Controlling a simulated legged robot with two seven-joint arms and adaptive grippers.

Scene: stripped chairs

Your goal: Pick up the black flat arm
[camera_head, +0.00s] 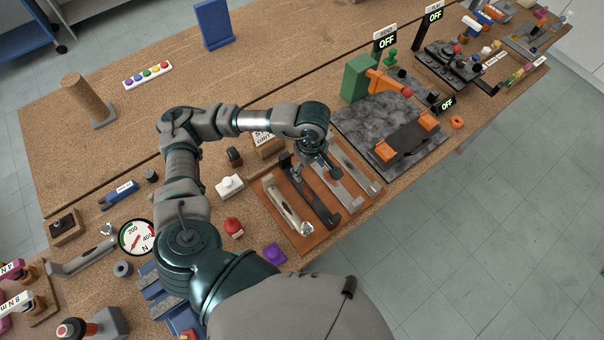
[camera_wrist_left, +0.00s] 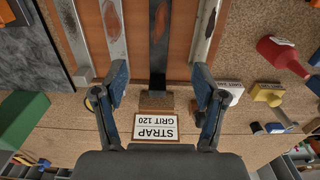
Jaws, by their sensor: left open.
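The black flat arm (camera_head: 322,200) lies on the brown tray (camera_head: 270,196), between silver-grey metal arms on either side. In the left wrist view the black flat arm (camera_wrist_left: 158,50) runs up the middle of the picture, with a reddish-brown patch near the top. In the wrist view the blue fingers of my left gripper (camera_wrist_left: 160,88) are apart and empty, one on each side of the black arm's near end. My right gripper is out of view.
A dark grey slab (camera_head: 375,125) with a green and orange fixture is right of the tray.

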